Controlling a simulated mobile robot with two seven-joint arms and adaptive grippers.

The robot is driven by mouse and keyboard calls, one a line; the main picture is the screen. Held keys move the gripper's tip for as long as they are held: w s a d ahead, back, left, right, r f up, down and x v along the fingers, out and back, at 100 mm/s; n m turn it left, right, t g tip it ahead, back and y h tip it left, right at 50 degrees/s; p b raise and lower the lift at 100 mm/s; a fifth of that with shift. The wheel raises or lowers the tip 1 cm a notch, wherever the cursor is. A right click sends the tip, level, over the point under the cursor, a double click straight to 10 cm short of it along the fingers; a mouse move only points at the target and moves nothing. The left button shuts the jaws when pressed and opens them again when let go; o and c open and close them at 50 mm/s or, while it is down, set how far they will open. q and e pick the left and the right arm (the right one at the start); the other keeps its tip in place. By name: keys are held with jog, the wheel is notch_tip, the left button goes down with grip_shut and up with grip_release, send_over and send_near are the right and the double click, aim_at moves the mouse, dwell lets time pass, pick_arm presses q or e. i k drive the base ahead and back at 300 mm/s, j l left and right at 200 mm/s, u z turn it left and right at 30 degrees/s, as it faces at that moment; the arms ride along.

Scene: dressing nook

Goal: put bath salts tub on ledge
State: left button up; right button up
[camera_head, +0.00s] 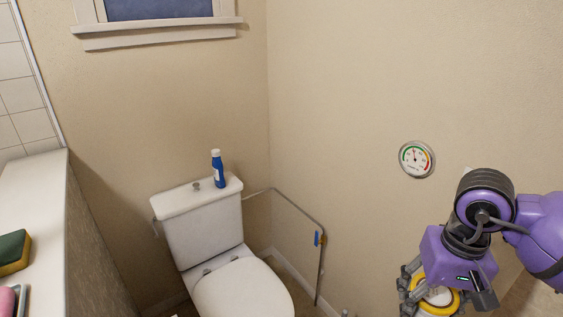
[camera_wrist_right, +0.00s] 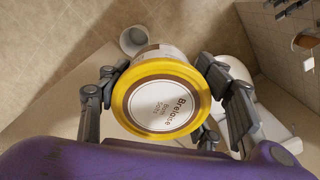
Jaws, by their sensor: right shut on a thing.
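In the head view the tub (camera_head: 437,300) shows partly at the bottom right, under my right gripper (camera_head: 432,290), close to the right wall. A white ledge (camera_head: 32,190) runs along the left edge of the head view. My left gripper is not in view.
A green and yellow sponge (camera_head: 14,252) and a pink soap (camera_head: 7,300) lie on the ledge; its far part is clear. A toilet (camera_head: 240,290) stands between ledge and gripper, with a blue bottle (camera_head: 218,170) on its tank. A round gauge (camera_head: 416,159) hangs on the right wall.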

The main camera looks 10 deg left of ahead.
aim_at(23, 217)
jog(key=i+u, duration=0.15)
jog(key=u, duration=0.3)
jog(key=i+u, duration=0.2)
jog(key=u, duration=0.3)
jog(key=i+l+u, duration=0.1)
jog(key=u, duration=0.35)
jog(key=i+l+u, duration=0.15)
jog(key=u, duration=0.35)
jog(key=i+l+u, duration=0.1)
jog(key=l+u, duration=0.15)
jog(key=u, duration=0.2)
jog(key=l+u, duration=0.2)
jog(key=u, duration=0.3)
jog(key=i+l+u, duration=0.1)
jog(key=l+u, duration=0.2)
jog(key=u, duration=0.15)
jog(key=l+u, duration=0.2)
jog(key=u, duration=0.3)
